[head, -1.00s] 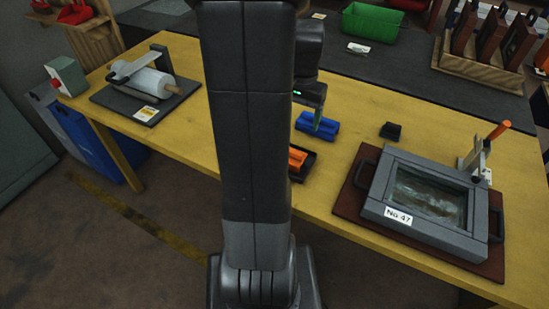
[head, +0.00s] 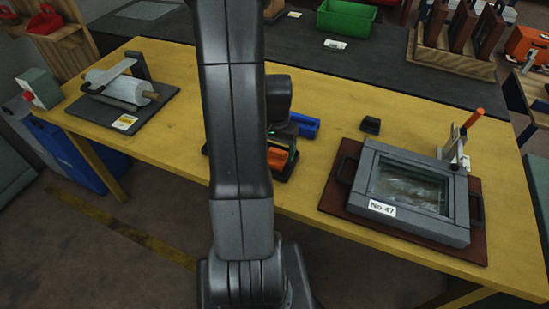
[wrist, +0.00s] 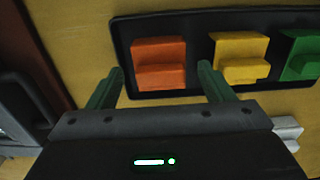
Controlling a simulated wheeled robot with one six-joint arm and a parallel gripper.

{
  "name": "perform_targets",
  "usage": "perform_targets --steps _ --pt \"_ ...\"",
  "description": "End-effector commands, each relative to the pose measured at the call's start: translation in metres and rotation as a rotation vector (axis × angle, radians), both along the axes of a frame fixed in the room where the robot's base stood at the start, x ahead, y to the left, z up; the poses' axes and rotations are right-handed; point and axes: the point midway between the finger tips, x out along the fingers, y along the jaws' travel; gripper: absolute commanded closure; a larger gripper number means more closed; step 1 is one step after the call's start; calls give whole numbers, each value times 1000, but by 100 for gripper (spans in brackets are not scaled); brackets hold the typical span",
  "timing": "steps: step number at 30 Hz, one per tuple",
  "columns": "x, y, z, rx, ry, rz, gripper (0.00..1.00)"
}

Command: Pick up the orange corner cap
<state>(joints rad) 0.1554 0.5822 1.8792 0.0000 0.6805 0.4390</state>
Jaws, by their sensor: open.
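The orange corner cap (wrist: 159,62) sits in a black tray (wrist: 124,32) in the wrist view, left of a yellow cap (wrist: 240,57) and a green cap (wrist: 301,55). My gripper (wrist: 161,70) is open and empty. Its two green fingers lie on either side of the orange cap's near edge in the picture, the right one close to the yellow cap. I cannot tell the height left between them. In the head view the orange cap (head: 277,158) shows just right of my arm, which hides most of the tray and the fingers.
A blue block (head: 304,125) lies behind the tray, with a small black block (head: 370,125) to its right. A grey framed box (head: 415,222) on a brown board stands at right. A paper roll holder (head: 120,112) stands at left.

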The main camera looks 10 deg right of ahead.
Motion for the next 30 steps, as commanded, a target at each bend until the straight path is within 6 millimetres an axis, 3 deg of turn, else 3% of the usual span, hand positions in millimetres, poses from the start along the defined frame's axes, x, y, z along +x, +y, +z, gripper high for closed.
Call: perform_targets --steps 11,18,26,30 --pt "0 0 -8 -1 -1 0 27" --pt "0 0 -8 0 0 0 74" --pt "0 0 -7 -1 -1 0 74" --pt "1 0 3 -1 -4 0 74"
